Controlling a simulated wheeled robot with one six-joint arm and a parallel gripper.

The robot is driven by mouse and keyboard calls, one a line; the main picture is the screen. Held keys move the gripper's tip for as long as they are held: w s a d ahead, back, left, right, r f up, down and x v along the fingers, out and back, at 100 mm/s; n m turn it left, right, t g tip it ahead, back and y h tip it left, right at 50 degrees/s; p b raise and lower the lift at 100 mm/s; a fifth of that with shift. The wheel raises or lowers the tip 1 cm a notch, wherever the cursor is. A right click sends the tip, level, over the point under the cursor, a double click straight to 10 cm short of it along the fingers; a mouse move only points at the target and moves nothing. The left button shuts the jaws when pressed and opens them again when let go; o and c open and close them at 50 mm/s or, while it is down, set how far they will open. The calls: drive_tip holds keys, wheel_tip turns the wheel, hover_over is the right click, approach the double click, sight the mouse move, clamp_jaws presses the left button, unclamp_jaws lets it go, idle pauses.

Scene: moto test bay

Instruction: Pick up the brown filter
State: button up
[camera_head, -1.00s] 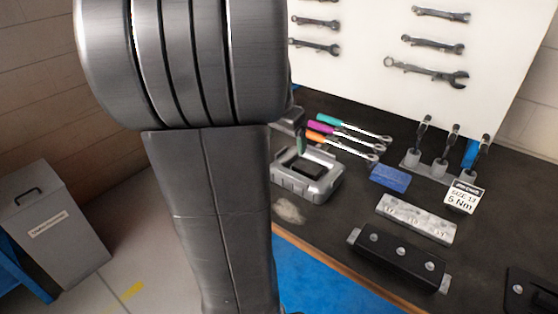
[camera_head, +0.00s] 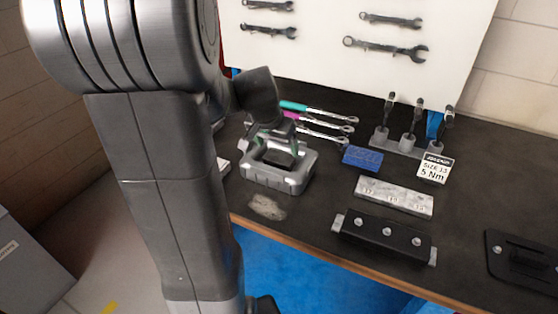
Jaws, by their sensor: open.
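I cannot make out a brown filter in the head view. My gripper (camera_head: 276,145) shows small and partly hidden behind my own arm, over the grey open-topped tray (camera_head: 290,184) near the left end of the bench. It is open. I cannot tell whether its fingers touch anything in the tray. The tray's inside is mostly covered by the gripper. A pale tan patch (camera_head: 267,206) lies flat on the bench in front of the tray; I cannot tell what it is.
Ratchets with coloured handles (camera_head: 318,131) lie behind the tray. To the right are a blue block (camera_head: 362,158), a silver block (camera_head: 394,194), a black bar (camera_head: 384,238), a torque sign (camera_head: 435,169) and a tool stand (camera_head: 408,143). A wrench board (camera_head: 330,60) stands behind.

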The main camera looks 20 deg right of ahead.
sight(279, 157)
drive_tip(key=shift+p+x, duration=0.3)
drive_tip(key=shift+x, duration=2.4)
drive_tip(key=shift+a, duration=0.2)
drive_tip(key=c, duration=0.6)
